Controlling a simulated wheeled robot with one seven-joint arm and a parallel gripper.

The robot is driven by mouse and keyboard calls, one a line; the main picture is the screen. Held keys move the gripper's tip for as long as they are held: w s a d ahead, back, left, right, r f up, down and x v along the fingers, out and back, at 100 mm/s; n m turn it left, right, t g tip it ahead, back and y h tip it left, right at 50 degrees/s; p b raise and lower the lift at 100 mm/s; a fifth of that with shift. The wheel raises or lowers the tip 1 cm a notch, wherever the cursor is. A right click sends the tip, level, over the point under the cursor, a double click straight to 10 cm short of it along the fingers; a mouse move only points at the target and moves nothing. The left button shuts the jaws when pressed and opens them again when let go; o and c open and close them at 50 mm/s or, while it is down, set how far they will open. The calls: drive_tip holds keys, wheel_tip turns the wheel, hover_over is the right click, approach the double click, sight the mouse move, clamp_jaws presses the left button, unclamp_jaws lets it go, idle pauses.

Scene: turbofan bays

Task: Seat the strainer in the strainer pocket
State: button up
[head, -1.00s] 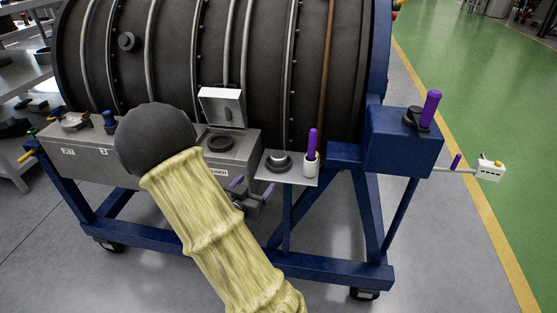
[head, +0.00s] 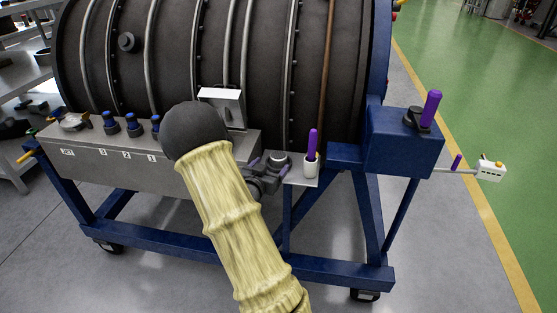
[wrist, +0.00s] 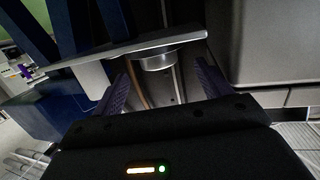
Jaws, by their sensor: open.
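The strainer (head: 280,157), a short metallic round piece with a dark top, stands on a small grey plate (head: 300,181) at the right end of the grey box. My gripper (head: 267,170) is open and empty at the plate's left side, close to the strainer. In the wrist view the scene appears upside down, and the strainer (wrist: 158,60) shows between and beyond the two purple fingers. I cannot tell whether they touch it. The strainer pocket, in the box top below the raised lid (head: 222,103), is now hidden behind my arm.
A white cup (head: 311,167) with a purple-handled tool stands on the plate, right of the strainer. Several blue-capped fittings (head: 133,127) line the grey box (head: 100,150). A blue frame block (head: 400,148) is at the right. The dark engine casing (head: 200,60) rises behind.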

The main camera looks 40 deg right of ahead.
sight(276, 159)
drive_tip(key=shift+r+x, duration=0.15)
drive_tip(key=shift+x, duration=1.15)
drive_tip(key=shift+r+x, duration=0.1)
drive_tip(key=shift+x, duration=1.2)
drive_tip(key=shift+s+d, duration=0.1)
drive_tip(key=c, duration=1.1)
wheel_tip(276, 159, up, 10)
drive_tip(key=shift+p, duration=0.8)
drive_tip(key=shift+c, duration=0.2)
